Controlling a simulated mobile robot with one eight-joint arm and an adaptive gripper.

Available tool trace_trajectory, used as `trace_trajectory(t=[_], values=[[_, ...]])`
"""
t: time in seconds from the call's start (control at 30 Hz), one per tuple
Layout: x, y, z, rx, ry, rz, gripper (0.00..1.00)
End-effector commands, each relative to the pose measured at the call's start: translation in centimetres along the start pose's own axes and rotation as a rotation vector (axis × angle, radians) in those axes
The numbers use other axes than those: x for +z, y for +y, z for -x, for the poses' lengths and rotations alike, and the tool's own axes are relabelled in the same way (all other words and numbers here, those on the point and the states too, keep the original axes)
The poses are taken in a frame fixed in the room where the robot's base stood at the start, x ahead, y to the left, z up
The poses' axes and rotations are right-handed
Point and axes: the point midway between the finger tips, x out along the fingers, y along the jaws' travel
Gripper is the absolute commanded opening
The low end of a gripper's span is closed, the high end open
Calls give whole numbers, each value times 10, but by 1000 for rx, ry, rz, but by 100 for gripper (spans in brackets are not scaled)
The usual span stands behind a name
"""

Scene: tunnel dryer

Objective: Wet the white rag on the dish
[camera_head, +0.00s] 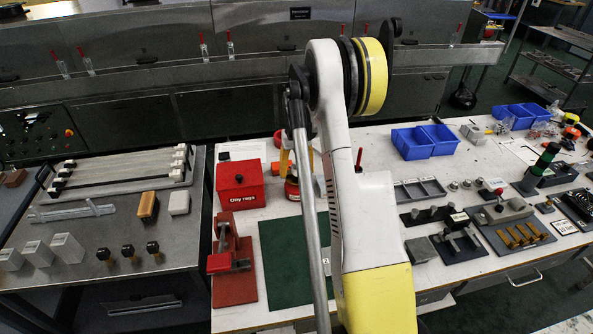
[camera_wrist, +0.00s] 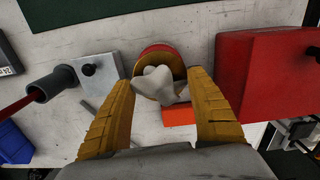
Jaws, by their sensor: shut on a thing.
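The white rag (camera_wrist: 158,84) is a crumpled pale bundle in the wrist view. It sits between the two yellow-brown fingers of my gripper (camera_wrist: 160,79), which is shut on it. Just beyond the rag is a round red container with a brownish dish top (camera_wrist: 152,50). The rag overlaps the dish and covers much of it; I cannot tell how firmly they touch. In the head view the red container (camera_head: 292,188) stands on the white bench, partly hidden by my arm. The rag cannot be made out there.
A red "Oily rags" bin (camera_head: 240,184) stands close to the container. An orange-red block (camera_wrist: 180,115) lies near the rag. A grey cylinder (camera_wrist: 55,82) is left in the wrist view. A green mat (camera_head: 290,262), red vise (camera_head: 233,265) and blue bins (camera_head: 425,142) share the bench.

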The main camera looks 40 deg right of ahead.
Motion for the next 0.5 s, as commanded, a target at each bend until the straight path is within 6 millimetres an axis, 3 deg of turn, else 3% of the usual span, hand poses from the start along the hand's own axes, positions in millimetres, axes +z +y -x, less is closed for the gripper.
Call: trace_trajectory(t=[0.5], values=[[0,0,-7,0,0,0,42]])
